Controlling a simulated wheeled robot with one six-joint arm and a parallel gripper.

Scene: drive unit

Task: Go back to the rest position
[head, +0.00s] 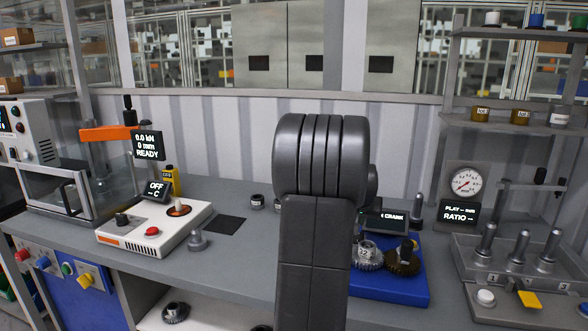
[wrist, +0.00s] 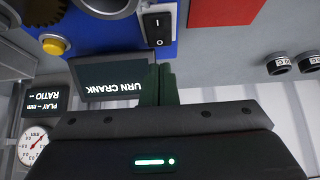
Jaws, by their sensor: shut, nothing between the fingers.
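My gripper (wrist: 158,86) shows in the wrist view with its two dark fingers together and nothing between them. The fingertips are near a black rocker switch (wrist: 158,25) and a tilted display (wrist: 113,78) reading "URN CRANK", which appears upside down. Whether they touch either one I cannot tell. In the head view my raised arm fills the middle and hides the gripper. The blue gear unit (head: 395,290) stands to the right of my arm, with a numbered grey gear (head: 367,256) and a brown gear (head: 403,262) on it.
A white heater unit (head: 152,231) and a press with an orange arm (head: 108,133) stand on the left of the grey bench (head: 225,262). A pegged fixture (head: 516,265) and a dial gauge (head: 464,184) are at right. A red patch (wrist: 222,12) shows in the wrist view.

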